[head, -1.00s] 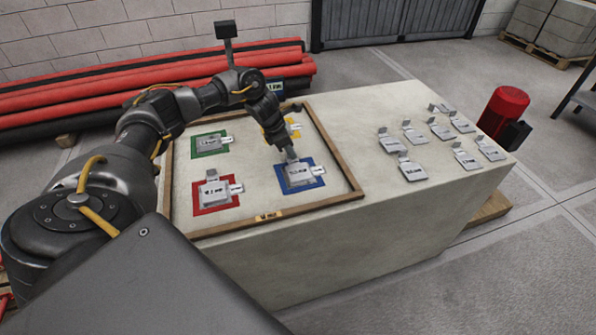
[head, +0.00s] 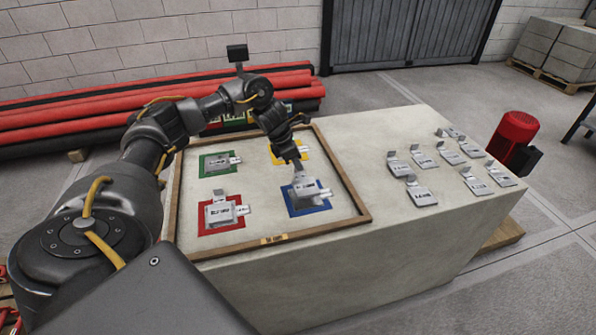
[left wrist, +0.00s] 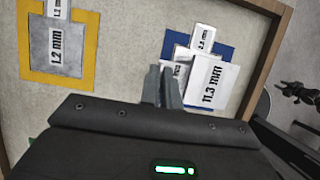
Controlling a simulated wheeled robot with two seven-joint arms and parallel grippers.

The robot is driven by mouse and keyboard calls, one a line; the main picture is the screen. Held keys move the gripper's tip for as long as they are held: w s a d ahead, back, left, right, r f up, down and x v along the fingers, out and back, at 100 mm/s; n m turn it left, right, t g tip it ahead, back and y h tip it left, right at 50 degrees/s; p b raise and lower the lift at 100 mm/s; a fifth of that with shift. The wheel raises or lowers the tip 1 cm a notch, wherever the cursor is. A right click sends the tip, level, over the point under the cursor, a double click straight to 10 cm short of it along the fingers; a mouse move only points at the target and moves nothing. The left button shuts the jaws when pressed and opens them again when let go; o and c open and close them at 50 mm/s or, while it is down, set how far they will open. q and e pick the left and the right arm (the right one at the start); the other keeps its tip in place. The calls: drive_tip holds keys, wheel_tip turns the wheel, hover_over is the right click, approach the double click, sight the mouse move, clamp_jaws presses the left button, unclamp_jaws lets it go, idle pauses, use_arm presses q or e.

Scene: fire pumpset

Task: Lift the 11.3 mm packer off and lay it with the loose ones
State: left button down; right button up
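The 11.3 mm packer (head: 308,188) is a pale plate with an upright tab, over the blue-bordered square (head: 322,205) in the wooden frame. In the left wrist view its label (left wrist: 211,82) faces the camera and it overlaps a lower piece with a 2.5 mm tab (left wrist: 204,38). My left gripper (head: 299,161) has its fingers close together at the tab; they also show in the left wrist view (left wrist: 163,86). The packer seems slightly raised; the gap below is hard to see. A dark shape (left wrist: 300,91), seemingly my right gripper, is too small to read. The loose packers (head: 424,194) lie at the bench's right.
Red (head: 222,229), green (head: 204,169) and yellow (head: 304,151) squares hold other plates. The wooden frame's rim (head: 345,178) stands between the blue square and the loose packers. Bare bench (head: 378,135) lies beyond it. A red motor (head: 515,133) stands past the bench.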

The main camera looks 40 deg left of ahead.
use_arm(q)
drive_tip(key=s+d+r, duration=0.5)
drive_tip(key=s+r, duration=0.3)
drive_tip(key=s, duration=0.3)
drive_tip(key=shift+s+d+r+p, duration=0.35)
drive_tip(key=shift+d, duration=0.05)
use_arm(e)
drive_tip(key=shift+s+d+r, duration=0.1)
drive_tip(key=shift+s+d, duration=0.2)
drive_tip(key=shift+s, duration=0.35)
